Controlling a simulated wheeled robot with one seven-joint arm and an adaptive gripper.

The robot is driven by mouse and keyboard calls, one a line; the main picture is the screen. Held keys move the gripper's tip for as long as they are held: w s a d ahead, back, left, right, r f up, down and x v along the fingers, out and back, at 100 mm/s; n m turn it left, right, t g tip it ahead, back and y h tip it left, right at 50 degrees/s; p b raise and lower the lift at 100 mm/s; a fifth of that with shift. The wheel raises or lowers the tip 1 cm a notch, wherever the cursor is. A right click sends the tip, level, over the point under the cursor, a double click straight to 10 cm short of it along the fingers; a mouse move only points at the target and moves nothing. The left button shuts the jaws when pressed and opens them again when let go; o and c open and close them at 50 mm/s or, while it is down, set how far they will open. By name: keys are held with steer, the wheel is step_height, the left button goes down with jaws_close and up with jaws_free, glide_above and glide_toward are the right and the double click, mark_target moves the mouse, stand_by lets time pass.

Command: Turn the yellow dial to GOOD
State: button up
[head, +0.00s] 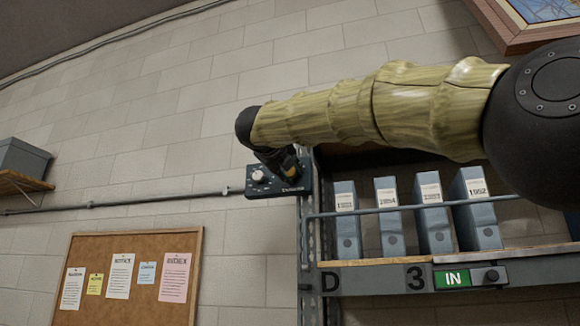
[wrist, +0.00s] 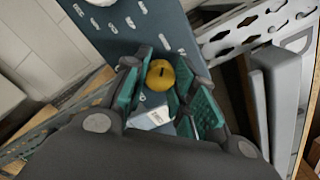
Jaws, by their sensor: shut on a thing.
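A dark blue panel (head: 273,187) is mounted on the wall beside the shelf; it also shows in the wrist view (wrist: 122,22). The yellow dial (wrist: 160,75) is round with a dark mark on its face and sits between my fingertips. My gripper (wrist: 164,78) has teal finger pads on both sides of the dial and is shut on it. In the head view my gripper (head: 280,163) reaches down over the panel's right part and largely hides the dial. The white lettering on the panel is too small to read, so the dial's setting cannot be told.
A white knob (head: 258,176) is on the panel's left. A shelf (head: 390,258) with several blue binders (head: 437,222) and a rail is to the right. A green IN sign (head: 453,280) is on its edge. A corkboard (head: 128,244) hangs lower left.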

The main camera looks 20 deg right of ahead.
steer(key=shift+s+a+r+n+p, duration=0.1)
steer(key=shift+s+r+n+p, duration=0.05)
steer(key=shift+r+n+p, duration=0.3)
steer(key=shift+f+n, duration=0.15)
steer(key=shift+n, duration=0.1)
steer(key=o, duration=0.9)
steer(key=shift+a, duration=0.1)
steer(key=shift+o, duration=0.6)
steer(key=shift+s+a, duration=0.1)
steer(key=shift+a, duration=0.1)
steer(key=v, duration=1.2)
steer(key=shift+f, duration=0.15)
